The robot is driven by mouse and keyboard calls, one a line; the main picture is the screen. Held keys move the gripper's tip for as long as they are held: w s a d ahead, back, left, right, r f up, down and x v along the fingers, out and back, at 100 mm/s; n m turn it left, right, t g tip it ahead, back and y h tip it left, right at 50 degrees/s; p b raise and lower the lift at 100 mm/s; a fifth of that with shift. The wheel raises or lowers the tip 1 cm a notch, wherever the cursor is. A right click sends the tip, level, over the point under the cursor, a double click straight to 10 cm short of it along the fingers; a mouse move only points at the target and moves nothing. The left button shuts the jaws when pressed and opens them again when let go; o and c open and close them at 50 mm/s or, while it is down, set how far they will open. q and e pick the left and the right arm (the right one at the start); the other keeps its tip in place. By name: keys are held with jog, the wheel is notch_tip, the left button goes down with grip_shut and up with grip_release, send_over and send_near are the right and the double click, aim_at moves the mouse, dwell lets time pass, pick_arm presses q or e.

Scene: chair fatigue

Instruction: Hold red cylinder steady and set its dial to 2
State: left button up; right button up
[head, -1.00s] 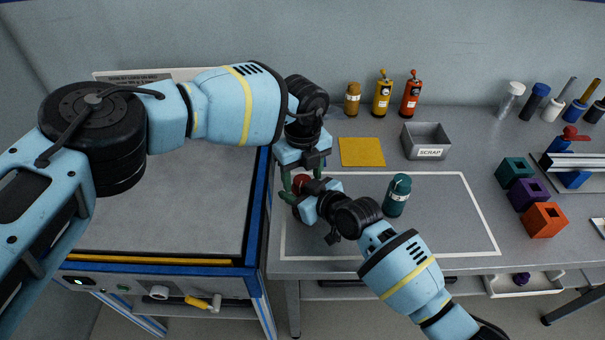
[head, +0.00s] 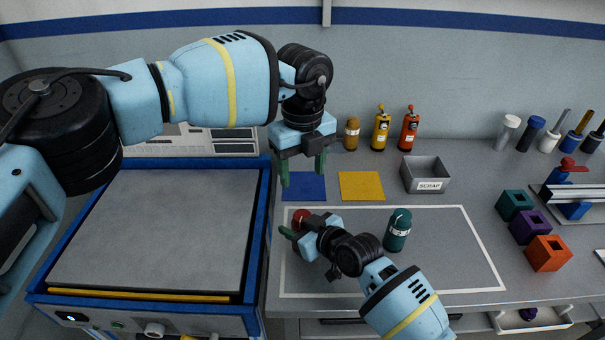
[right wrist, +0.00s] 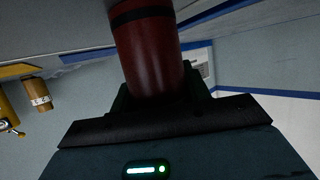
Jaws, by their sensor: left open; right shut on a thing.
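The red cylinder (head: 300,217) stands in the left part of the white-outlined area on the table. My right gripper (head: 291,233) is shut on it from the front right. In the right wrist view the red cylinder (right wrist: 150,55) rises from between the jaws, with a dark band near its far end. Its dial cannot be read in either view. My left gripper (head: 303,172) is open and empty, above and behind the cylinder, over the blue mat (head: 303,188).
A teal bottle (head: 397,232) stands right of my right gripper. A yellow mat (head: 361,186) and a scrap bin (head: 426,175) lie behind. Orange, yellow and brown bottles (head: 381,130) line the back. Coloured blocks (head: 530,227) stand at the right.

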jog(key=o, duration=1.3)
jog(key=v, duration=1.2)
